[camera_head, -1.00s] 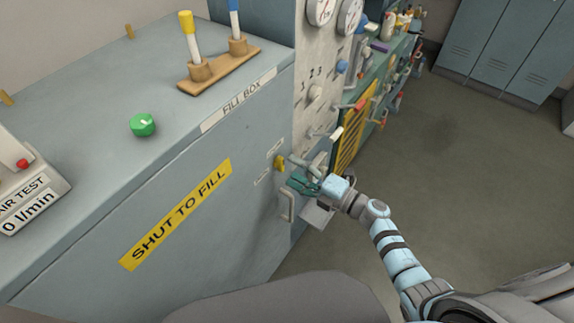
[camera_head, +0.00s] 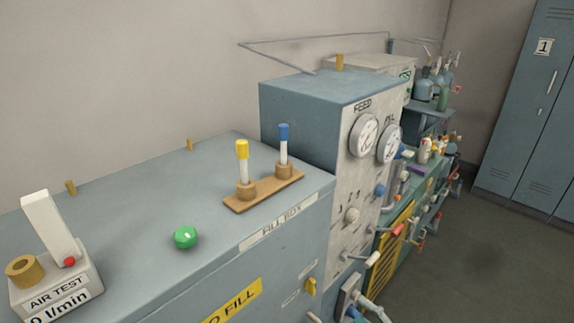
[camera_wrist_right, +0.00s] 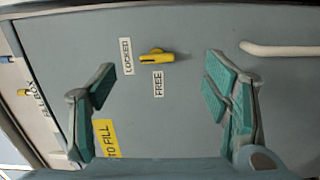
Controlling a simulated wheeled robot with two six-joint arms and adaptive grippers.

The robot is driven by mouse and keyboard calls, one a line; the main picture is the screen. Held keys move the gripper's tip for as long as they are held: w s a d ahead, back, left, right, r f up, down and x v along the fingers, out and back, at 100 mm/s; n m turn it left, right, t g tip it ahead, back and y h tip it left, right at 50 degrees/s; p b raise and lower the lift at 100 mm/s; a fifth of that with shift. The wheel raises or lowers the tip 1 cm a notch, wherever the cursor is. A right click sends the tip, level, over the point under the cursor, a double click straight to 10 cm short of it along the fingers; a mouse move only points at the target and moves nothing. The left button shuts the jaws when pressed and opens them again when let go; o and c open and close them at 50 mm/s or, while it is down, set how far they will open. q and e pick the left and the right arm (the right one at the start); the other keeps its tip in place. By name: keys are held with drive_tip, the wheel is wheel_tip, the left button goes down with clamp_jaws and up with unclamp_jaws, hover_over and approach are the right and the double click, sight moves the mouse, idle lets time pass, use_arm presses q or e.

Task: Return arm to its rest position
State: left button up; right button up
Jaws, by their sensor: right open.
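My right gripper (camera_wrist_right: 160,88) shows in the right wrist view, with its two teal-padded fingers wide apart and nothing between them. It faces the blue-grey front of the fill box, and a yellow latch (camera_wrist_right: 154,57) shows beyond the fingertips between the LOCKED and FREE labels. A pale handle (camera_wrist_right: 285,49) runs at the upper right of that view. The same yellow latch shows low in the head view (camera_head: 311,286). Neither of my arms or grippers shows in the head view now. My left gripper is out of sight.
The fill box top (camera_head: 130,205) carries a green knob (camera_head: 185,237), a wooden stand (camera_head: 262,191) with yellow-topped and blue-topped pieces, and an air test unit (camera_head: 57,285). A gauge panel (camera_head: 347,205) adjoins it. Open floor (camera_head: 480,265) lies right, before lockers (camera_head: 530,120).

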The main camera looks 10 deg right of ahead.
drive_tip(key=d+f+m+h, duration=0.7)
drive_tip(key=d+f+m, duration=0.2)
drive_tip(key=m, duration=0.1)
drive_tip(key=s+d+f+m+g+h, duration=0.25)
drive_tip(key=s+f+m, duration=0.2)
drive_tip(key=f, duration=0.35)
drive_tip(key=s+d+f+m+g+h, duration=0.2)
drive_tip(key=s+f+m+g, duration=0.15)
drive_tip(key=s+f, duration=0.35)
drive_tip(key=s+a+f+m+g, duration=0.2)
drive_tip(key=s+a+f, duration=0.1)
drive_tip(key=s, duration=0.6)
drive_tip(key=s+a+f+m+g+b, duration=0.1)
drive_tip(key=s+a+f+m+g, duration=0.1)
drive_tip(key=s+f, duration=0.4)
drive_tip(key=s+a+f+m+g, duration=0.2)
drive_tip(key=s+a+f+g, duration=0.1)
drive_tip(key=s, duration=0.9)
wheel_tip(320, 180, down, 2)
drive_tip(key=shift+a+f+b, duration=0.2)
drive_tip(key=shift+a+b, duration=0.1)
drive_tip(key=shift+a, duration=0.15)
drive_tip(key=shift+y, duration=0.25)
